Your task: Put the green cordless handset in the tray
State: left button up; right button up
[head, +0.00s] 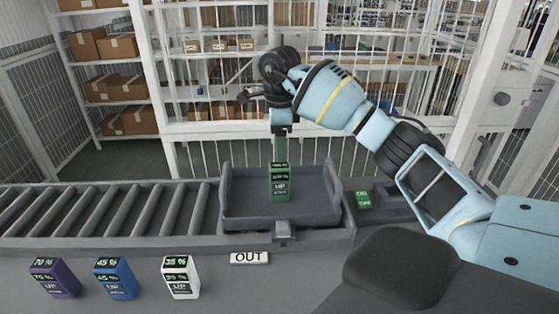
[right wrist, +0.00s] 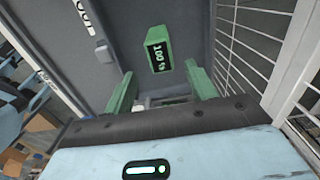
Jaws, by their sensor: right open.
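The green cordless handset (head: 280,184) stands upright in the dark grey tray (head: 236,211), near its middle. My right gripper (head: 279,152) is above it, pointing down, with green fingers. In the right wrist view the open fingers (right wrist: 161,88) have a gap between them, and the handset (right wrist: 157,52) with its lit display is just beyond their tips, apart from them. The tray floor (right wrist: 190,25) shows around it. My left gripper is not in view.
Purple (head: 55,278), blue (head: 115,279) and white (head: 180,278) handsets stand on the front surface, left of an OUT sign (head: 249,258). A roller conveyor (head: 120,212) runs left of the tray. A small green display (head: 363,199) is right of it. White mesh fencing stands behind.

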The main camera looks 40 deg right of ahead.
jog(key=shift+r, duration=1.25)
